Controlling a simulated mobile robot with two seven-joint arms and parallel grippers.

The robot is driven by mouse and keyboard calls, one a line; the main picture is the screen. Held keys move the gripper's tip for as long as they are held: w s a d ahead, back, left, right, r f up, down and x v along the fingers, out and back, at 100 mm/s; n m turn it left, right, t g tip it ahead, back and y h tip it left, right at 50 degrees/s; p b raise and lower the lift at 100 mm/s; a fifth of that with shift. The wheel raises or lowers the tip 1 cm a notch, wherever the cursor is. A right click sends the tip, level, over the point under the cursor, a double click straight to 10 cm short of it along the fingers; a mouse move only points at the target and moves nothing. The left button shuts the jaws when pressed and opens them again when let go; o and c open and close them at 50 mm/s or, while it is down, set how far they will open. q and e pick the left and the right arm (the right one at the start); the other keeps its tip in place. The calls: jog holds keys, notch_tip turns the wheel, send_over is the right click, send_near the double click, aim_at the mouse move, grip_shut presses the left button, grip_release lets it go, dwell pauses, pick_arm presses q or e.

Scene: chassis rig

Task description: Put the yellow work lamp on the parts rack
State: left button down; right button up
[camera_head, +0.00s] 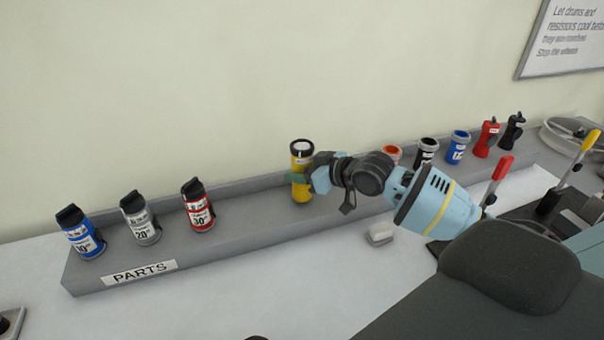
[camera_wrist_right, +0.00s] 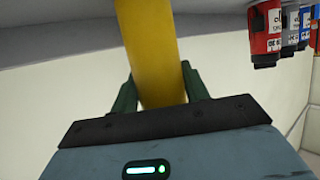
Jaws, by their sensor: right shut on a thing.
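The yellow work lamp (camera_head: 302,158) is a yellow cylinder with a black-rimmed pale top. It is upright at the middle of the long grey parts rack (camera_head: 240,226), which carries a PARTS label. In the right wrist view the yellow lamp body (camera_wrist_right: 150,50) stands between the two green fingers of the gripper (camera_wrist_right: 158,92). My left gripper is not in view.
Blue (camera_head: 80,232), grey (camera_head: 140,217) and red (camera_head: 198,205) canisters stand on the rack's left part. Several containers, including a blue one (camera_head: 458,147), stand on its right part. The rack between the red canister and lamp is clear.

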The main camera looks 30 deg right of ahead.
jog(key=shift+f, duration=0.4)
jog(key=shift+f, duration=0.1)
jog(key=o, duration=0.7)
jog(key=shift+f, duration=0.15)
jog(key=o, duration=0.5)
